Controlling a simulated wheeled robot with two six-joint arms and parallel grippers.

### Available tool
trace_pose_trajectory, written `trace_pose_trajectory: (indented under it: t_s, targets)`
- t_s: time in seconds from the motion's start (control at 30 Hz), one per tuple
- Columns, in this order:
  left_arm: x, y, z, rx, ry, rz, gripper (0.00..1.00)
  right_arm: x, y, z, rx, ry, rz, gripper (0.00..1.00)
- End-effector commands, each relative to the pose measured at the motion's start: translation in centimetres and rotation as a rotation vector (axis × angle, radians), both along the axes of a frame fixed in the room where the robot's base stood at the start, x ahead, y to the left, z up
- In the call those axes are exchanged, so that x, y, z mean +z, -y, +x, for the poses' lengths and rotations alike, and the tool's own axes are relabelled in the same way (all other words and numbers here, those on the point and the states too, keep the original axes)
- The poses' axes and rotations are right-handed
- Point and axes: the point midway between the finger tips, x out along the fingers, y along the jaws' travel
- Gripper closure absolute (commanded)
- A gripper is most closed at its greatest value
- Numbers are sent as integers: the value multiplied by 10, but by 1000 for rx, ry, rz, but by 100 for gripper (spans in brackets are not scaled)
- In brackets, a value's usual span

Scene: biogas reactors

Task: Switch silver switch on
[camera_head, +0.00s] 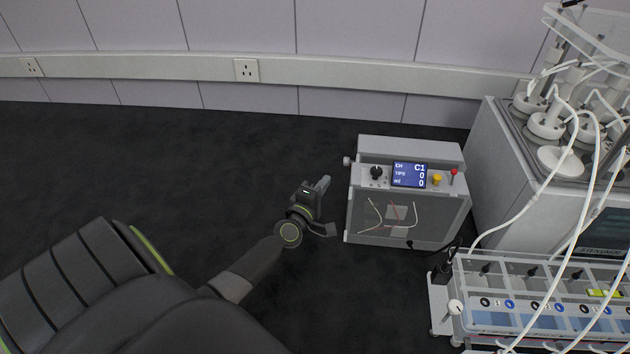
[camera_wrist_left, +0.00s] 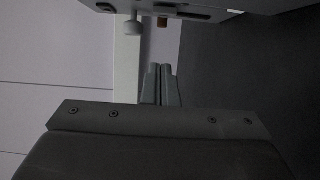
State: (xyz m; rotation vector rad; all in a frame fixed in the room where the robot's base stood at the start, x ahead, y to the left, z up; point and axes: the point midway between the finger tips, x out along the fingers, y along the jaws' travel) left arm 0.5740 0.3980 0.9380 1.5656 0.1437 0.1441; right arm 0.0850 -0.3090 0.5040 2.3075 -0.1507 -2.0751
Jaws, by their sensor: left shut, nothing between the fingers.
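A grey box-shaped device (camera_head: 408,192) stands on the dark surface, with a blue display on its top panel. A small silver knob, likely the silver switch (camera_head: 347,161), sticks out from its upper left side. In the left wrist view a pale rounded knob (camera_wrist_left: 133,27) hangs from the device's edge, ahead and left of the fingertips. My left gripper (camera_head: 324,182) is left of the device, just short of the silver knob and apart from it. Its fingers show closed together and empty in the left wrist view (camera_wrist_left: 160,70). My right gripper is not in view.
The device's panel carries a black dial (camera_head: 376,173), a yellow button (camera_head: 437,180) and a red-tipped switch (camera_head: 453,176). Reactor equipment with white tubes (camera_head: 545,215) stands close on the right. A wall runs behind.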

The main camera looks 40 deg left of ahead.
Motion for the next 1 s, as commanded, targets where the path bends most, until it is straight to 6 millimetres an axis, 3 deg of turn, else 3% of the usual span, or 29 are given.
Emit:
trace_pose_trajectory:
  t_s: [0.1, 0.3, 0.8, 1.0]
  targets:
    - [0, -2, 21, 0, 1, -2, 100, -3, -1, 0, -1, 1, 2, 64]
    - [0, 26, 30, -1, -1, -2, 100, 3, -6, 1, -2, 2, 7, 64]
    - [0, 34, 33, 2, -1, 0, 100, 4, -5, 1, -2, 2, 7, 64]
    - [4, 44, 37, 78, -2, -5, 100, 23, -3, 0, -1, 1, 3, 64]
